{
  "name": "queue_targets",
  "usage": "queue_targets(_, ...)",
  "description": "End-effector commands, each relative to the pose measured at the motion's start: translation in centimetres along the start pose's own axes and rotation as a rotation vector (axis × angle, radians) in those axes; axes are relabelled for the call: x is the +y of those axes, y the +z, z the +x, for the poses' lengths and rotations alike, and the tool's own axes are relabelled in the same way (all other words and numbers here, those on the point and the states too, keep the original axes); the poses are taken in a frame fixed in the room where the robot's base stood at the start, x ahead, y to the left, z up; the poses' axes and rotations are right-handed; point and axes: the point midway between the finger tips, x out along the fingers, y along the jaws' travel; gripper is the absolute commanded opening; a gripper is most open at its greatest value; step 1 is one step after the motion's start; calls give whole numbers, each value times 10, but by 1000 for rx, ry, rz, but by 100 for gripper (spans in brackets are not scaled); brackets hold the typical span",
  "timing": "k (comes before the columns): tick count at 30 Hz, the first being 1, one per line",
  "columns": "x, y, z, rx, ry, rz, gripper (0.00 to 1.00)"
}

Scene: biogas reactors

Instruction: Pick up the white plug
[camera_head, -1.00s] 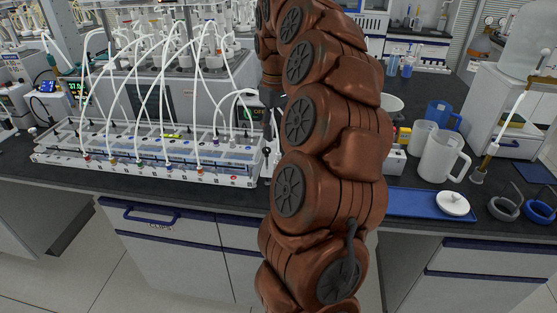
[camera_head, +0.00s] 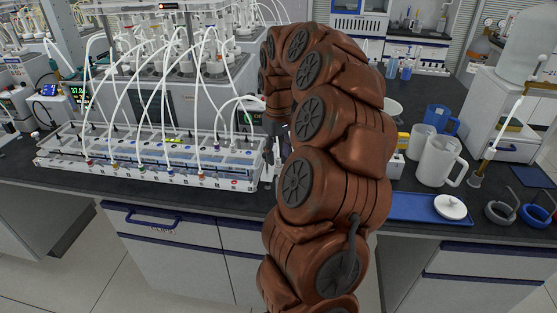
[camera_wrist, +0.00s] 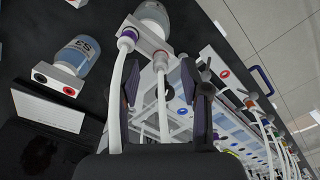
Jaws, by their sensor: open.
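In the wrist view, two white tubes rise side by side to plug-like ends. I cannot tell which of these, if either, is the white plug. My gripper (camera_wrist: 160,82) is open. In the head view, my gripper (camera_head: 269,158) shows as a small dark shape at the right end of the tube rack (camera_head: 150,165), partly hidden by my arm.
A labelled bottle (camera_wrist: 76,55) stands in a white base at left in the wrist view, with another clear bottle (camera_wrist: 152,14) above. White tubes arch over the rack.

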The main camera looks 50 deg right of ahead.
Motion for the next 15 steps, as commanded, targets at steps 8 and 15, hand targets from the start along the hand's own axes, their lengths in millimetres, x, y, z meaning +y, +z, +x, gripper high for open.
queue_targets(8, -1, 0, 13, 0, -2, 0, 46)
queue_targets(15, -1, 0, 13, 0, -2, 0, 32)
